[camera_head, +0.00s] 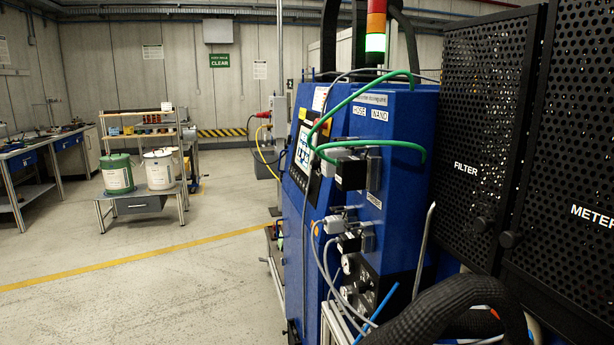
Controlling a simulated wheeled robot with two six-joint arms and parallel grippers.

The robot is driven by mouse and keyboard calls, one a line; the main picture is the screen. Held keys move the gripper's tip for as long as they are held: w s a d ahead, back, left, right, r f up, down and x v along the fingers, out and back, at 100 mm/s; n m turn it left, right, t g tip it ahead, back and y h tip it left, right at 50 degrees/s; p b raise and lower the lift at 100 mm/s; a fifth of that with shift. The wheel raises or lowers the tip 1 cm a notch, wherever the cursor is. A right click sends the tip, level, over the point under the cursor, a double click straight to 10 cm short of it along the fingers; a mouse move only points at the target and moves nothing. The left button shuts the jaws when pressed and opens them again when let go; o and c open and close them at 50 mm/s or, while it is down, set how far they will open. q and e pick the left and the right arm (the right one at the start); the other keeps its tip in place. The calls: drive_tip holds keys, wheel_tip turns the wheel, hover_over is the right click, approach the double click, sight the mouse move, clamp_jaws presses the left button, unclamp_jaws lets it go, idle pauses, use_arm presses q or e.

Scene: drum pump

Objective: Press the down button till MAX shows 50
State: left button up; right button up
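A blue drum pump machine (395,205) stands at the centre right, seen from its side. Its control panel with a lit screen (303,148) is on the left-facing front and shows at a steep angle. The screen's text, the MAX value and the down button cannot be made out from here. Neither of my grippers is in view.
A thick black ribbed hose (440,310) crosses the lower right. Black perforated cabinets marked FILTER (485,120) and METER (580,150) fill the right side. A low bench with two drums (118,174) stands at the left. The floor (150,290) left of the machine is clear.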

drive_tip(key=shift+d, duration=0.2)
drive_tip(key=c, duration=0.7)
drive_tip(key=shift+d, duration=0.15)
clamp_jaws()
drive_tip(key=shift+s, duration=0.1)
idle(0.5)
